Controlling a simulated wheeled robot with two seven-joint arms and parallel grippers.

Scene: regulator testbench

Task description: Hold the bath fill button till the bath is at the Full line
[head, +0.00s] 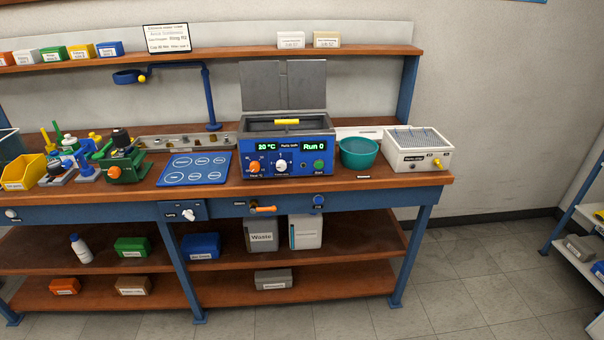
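The blue bath unit (328,162) stands on the bench right of centre. Its grey lid is raised behind it, and a yellow-handled item (287,122) sits at the open top. Its display reads 20 °C and Run 0. The front panel has an orange knob, a white knob and a green button (319,165). A round blue button (319,200) is on the bench's front rail below the unit; its small label is too small to read surely. The water level and the Full line cannot be made out. Neither of my grippers is in view.
An orange handle (263,209) sticks out of the front rail left of the blue button. A teal bowl (359,153) and a white box with a rack (417,149) stand right of the bath. A blue mat (194,170) lies left of it. The floor in front is clear.

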